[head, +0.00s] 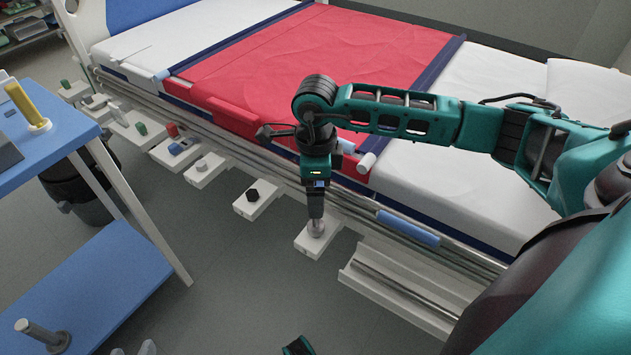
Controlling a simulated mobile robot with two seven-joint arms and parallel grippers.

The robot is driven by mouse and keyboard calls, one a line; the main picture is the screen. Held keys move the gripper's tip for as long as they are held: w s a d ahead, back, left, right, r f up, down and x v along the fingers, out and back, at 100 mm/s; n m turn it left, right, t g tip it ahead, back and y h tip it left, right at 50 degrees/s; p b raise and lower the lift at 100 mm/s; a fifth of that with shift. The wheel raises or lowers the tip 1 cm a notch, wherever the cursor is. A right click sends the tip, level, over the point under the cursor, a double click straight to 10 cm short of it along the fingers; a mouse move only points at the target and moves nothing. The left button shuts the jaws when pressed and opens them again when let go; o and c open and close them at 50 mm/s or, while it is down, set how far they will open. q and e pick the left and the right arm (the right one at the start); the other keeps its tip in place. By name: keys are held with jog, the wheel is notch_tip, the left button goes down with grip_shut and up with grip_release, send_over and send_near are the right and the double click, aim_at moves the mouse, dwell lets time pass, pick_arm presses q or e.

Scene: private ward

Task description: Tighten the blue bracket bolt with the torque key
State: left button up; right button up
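My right gripper (315,205) reaches down from the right arm beside the bed. Its narrow fingers end at a round silver-grey knob (316,228) on a white bracket. I cannot tell whether they grip it or only meet it.
Several white brackets with small knobs line the bed rail (270,165); one carries a black hex knob (253,195). A long white tray (390,290) lies right of my gripper. The blue table (50,150) stands left, with a grey post (40,335) on its lower shelf.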

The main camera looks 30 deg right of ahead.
jog(key=shift+m, duration=1.4)
jog(key=m+p, duration=0.2)
jog(key=m, duration=0.3)
jog(key=shift+f+m+p, duration=0.2)
jog(key=shift+m+p, duration=0.2)
jog(key=shift+m, duration=0.6)
jog(key=shift+r, duration=0.15)
jog(key=shift+r+p, duration=0.35)
jog(key=shift+p, duration=0.05)
